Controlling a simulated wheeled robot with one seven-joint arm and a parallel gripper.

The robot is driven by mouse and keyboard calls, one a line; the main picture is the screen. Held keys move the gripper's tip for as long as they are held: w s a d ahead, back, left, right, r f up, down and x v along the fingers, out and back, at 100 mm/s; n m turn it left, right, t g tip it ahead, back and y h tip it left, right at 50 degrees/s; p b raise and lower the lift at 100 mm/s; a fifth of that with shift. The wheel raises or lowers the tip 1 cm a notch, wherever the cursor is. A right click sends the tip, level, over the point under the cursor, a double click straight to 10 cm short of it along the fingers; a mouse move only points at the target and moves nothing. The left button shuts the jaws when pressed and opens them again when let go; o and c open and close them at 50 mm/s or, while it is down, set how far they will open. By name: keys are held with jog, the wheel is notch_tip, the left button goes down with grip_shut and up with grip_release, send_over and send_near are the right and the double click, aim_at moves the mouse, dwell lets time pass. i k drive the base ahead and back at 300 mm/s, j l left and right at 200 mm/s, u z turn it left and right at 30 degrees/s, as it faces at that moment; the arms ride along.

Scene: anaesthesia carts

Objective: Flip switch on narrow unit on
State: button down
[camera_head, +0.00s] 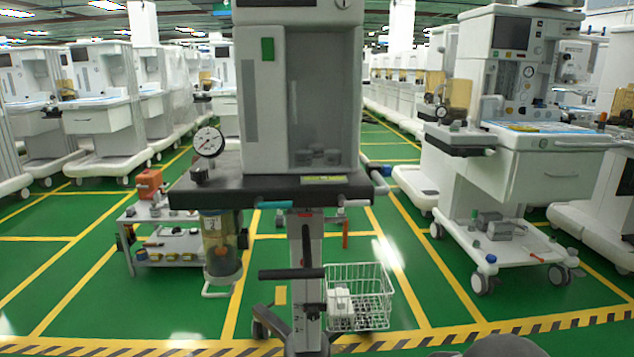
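The narrow unit (262,120) stands upright in the centre, close to me, on a single column with a dark shelf under its white housing. A small green rectangular piece (268,49), which looks like a switch, is on the upper left of its front face. I cannot tell which position it is in. A round dial is partly visible at the housing's top edge. A pressure gauge (208,142) stands on the left of the shelf. My gripper is not in view.
A white wire basket (358,296) and a dark handle (291,273) are on the unit's column. A low cart (166,245) with small items stands behind left. A wide white cart (535,170) stands at right. Green floor with yellow lines lies open between them.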

aim_at(267, 45)
jog(key=k+l+u, duration=0.3)
jog(key=k+l, duration=0.4)
jog(key=k+l+u, duration=0.3)
jog(key=k+l, duration=0.4)
jog(key=i+j, duration=0.75)
jog(key=i, duration=0.2)
jog(key=i+j+z, duration=0.1)
jog(key=i+j, duration=0.65)
jog(key=i, duration=0.2)
